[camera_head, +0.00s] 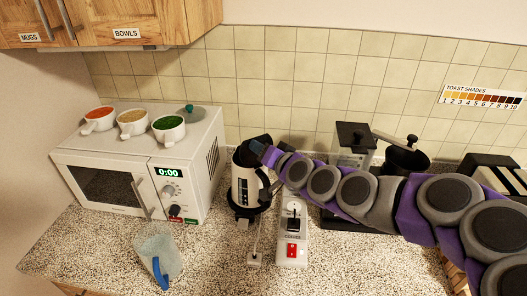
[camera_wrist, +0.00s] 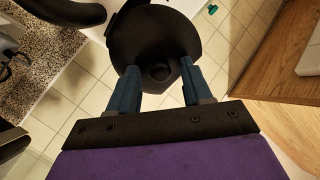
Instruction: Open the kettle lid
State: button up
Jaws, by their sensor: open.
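The kettle (camera_head: 241,186) is pale with a black base and black top, and stands on the counter to the right of the microwave. My gripper (camera_head: 257,148) is at the kettle's top, coming in from the right. In the wrist view, my gripper (camera_wrist: 160,68) has its two blue fingers apart. The round black kettle lid (camera_wrist: 158,40) lies in front of them, with a small round knob (camera_wrist: 159,72) between the fingers. I cannot tell whether the fingers touch the lid. My fingers partly hide the lid in the head view, so its tilt is unclear.
A white microwave (camera_head: 140,165) with several cups of coloured contents stands at the left. A clear jug (camera_head: 157,250) with a blue handle is in front of it. A power strip (camera_head: 292,240) with a red switch lies right of the kettle. A grinder (camera_head: 352,140) stands behind my arm.

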jog(key=b+v, duration=0.3)
jog(key=v, duration=1.4)
jog(key=shift+s+d, duration=0.1)
jog(key=shift+s, duration=0.05)
jog(key=s+d+f+n+g+h, duration=0.1)
jog(key=s+f+n+g+h, duration=0.25)
jog(key=s+f+g, duration=0.75)
jog(key=s+d+f+m+g+h, duration=0.1)
jog(key=s+d, duration=0.3)
jog(key=s, duration=0.5)
jog(key=s+d+f+m+g+h, duration=0.1)
jog(key=s+d+f+g+h, duration=0.1)
jog(key=s, duration=0.7)
jog(key=d+f+h, duration=0.1)
jog(key=d+h, duration=0.1)
jog(key=d, duration=0.1)
jog(key=shift+s+f, duration=0.2)
jog(key=shift+f, duration=0.15)
